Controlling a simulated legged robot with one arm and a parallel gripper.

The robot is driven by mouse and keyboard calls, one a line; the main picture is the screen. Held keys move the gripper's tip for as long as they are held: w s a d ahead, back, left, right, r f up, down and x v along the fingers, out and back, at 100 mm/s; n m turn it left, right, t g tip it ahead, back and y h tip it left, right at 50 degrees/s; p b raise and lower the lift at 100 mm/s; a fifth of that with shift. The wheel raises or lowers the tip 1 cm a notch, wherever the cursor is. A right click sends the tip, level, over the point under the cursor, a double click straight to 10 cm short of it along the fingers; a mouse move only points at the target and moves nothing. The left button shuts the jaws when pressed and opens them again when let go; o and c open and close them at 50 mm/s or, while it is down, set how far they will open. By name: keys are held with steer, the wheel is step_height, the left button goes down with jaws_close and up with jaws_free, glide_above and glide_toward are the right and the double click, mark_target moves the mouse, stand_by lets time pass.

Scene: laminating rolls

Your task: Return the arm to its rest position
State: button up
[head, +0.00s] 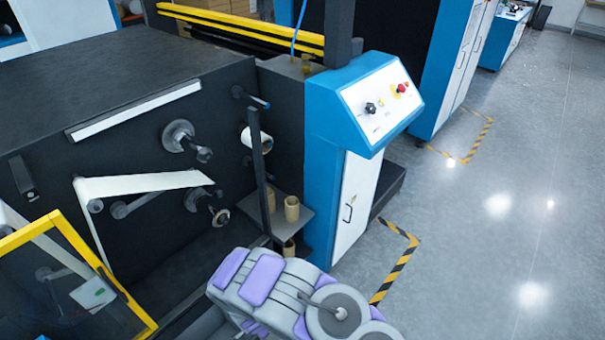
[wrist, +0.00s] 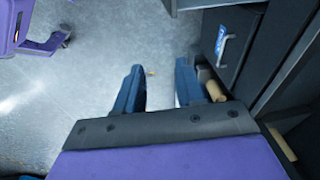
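My arm (head: 290,295) shows at the bottom of the head view, in grey and purple, folded low in front of the machine. My gripper is hidden in the head view. In the wrist view my gripper (wrist: 161,88) points down toward the floor with its two dark blue fingers apart. Only bare grey floor shows between the fingers, apart from a tiny tan spot beyond them. A tan roll core (wrist: 215,91) is just right of the right finger, apparently beyond it and not held.
The black laminating machine (head: 130,120) fills the left. A blue and white control cabinet (head: 355,190) stands beside it. Tan cores (head: 291,209) stand on a small shelf (head: 278,222). A yellow-framed guard (head: 75,265) is at lower left. The floor (head: 500,230) at right is open.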

steer(key=w+d+r+n+h, duration=0.1)
steer(key=w+d+r, duration=0.3)
steer(key=d+r, duration=0.65)
steer(key=w+d+r+h, duration=0.1)
steer(key=w+d+r, duration=0.45)
steer(key=r, duration=0.85)
steer(key=s+d+r+n+g, duration=0.1)
steer(key=s+d+r, duration=0.4)
steer(key=r, duration=0.2)
steer(key=s+d+r+g, duration=0.1)
steer(key=s+d+r, duration=0.35)
steer(key=r, duration=0.25)
steer(key=s+d+r+n, duration=0.1)
steer(key=s+r, duration=0.3)
steer(key=s, duration=0.4)
steer(key=s+d+r+n+g+y, duration=0.1)
steer(key=s+r, duration=0.3)
steer(key=s, duration=0.4)
steer(key=s+d+r+n+y, duration=0.1)
steer(key=s+r+n, duration=0.2)
steer(key=s, duration=0.5)
steer(key=shift+s+r+g+b, duration=0.25)
steer(key=shift+r+g+b, duration=0.15)
steer(key=shift+r+b, duration=0.05)
